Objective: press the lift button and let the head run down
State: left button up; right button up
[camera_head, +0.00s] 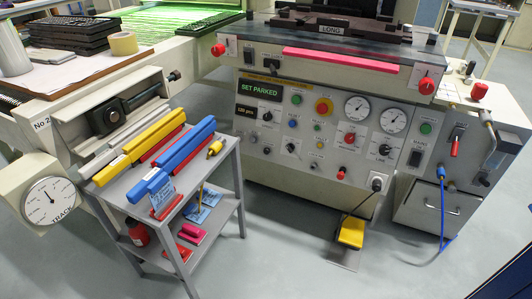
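A grey control panel (325,130) fills the front of the machine in the middle. Its green-lit display (260,89) reads "SET PARKED". Neither of my grippers is in view.
A grey trolley (188,235) with blue and yellow bars stands left of the panel. A yellow foot pedal (351,233) is on the floor below it. A blue hose (442,215) hangs by a grey cabinet (440,207) at right. Open floor lies in front.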

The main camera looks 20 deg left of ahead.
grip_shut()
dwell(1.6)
